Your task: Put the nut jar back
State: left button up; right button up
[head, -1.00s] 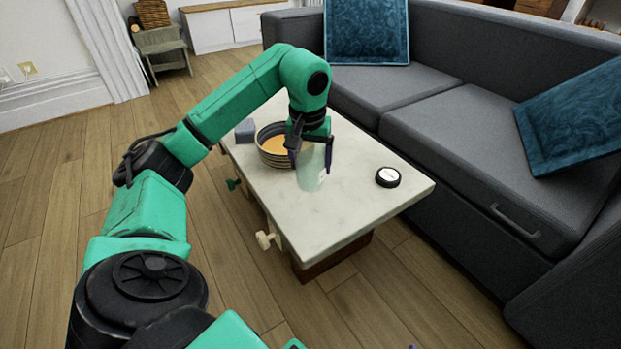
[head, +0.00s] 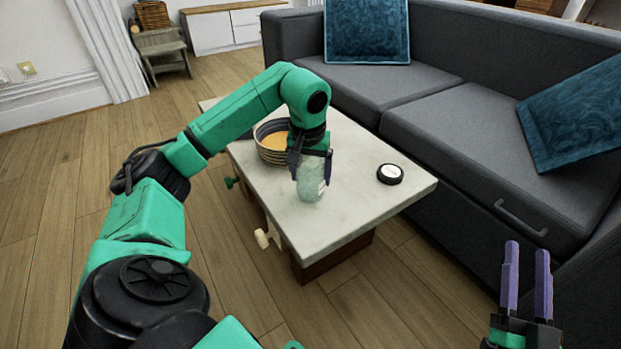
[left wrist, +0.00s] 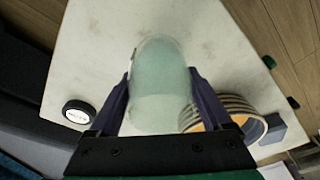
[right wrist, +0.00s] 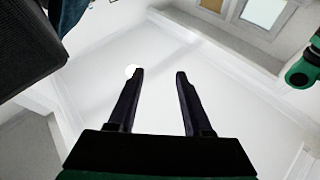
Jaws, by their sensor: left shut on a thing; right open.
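The jar (head: 311,180) is pale green and see-through, over the middle of the low table (head: 350,215). My left gripper (head: 309,162) is shut on it from above. In the left wrist view the jar (left wrist: 160,85) sits between the two fingers and looks empty. I cannot tell whether its base touches the table. A round black lid with a white label (head: 390,174) lies on the table to the right; it also shows in the left wrist view (left wrist: 78,113). My right gripper (head: 525,280) is open and empty, fingers up, at the lower right.
A grey sofa (head: 450,120) borders the table's right side. The table's front right is clear.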

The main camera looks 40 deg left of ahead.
pick_arm(q)
jog(key=shift+f, duration=0.35)
pick_arm(e)
jog(key=shift+d+r+t+y, duration=0.15)
jog(key=shift+r+t, duration=0.1)
jog(key=shift+r, duration=0.7)
jog(key=shift+d+r+t+y, duration=0.15)
jog(key=shift+r+t, duration=0.1)
jog(key=shift+r, duration=0.7)
pick_arm(q)
jog(key=shift+f, duration=0.1)
